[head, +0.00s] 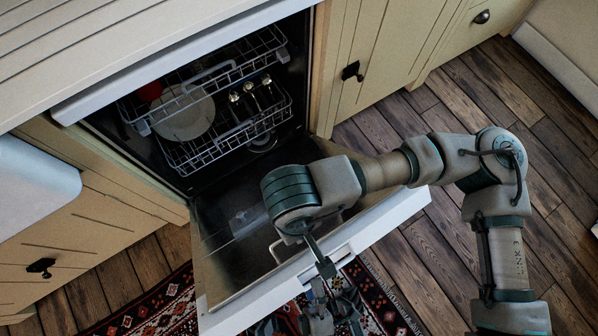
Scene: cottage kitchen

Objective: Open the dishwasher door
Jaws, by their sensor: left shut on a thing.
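The dishwasher door (400,208) is swung down, with its dark inner face up and its white outer edge toward me. The dishwasher's inside (300,75) is in plain view. My left gripper (324,270) is at the middle of the door's free edge, shut on the door there. Its fingers are partly hidden by the edge and by my own arm links, so the exact contact is hard to see. My arm lies across the right half of the door. My right gripper does not show.
The upper rack (208,72) and lower rack (190,165) hold a white plate (184,114) and a few other items. A cabinet with a dark knob (351,71) stands right of the dishwasher. A patterned rug (150,308) lies below the door. Wooden floor is clear at right.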

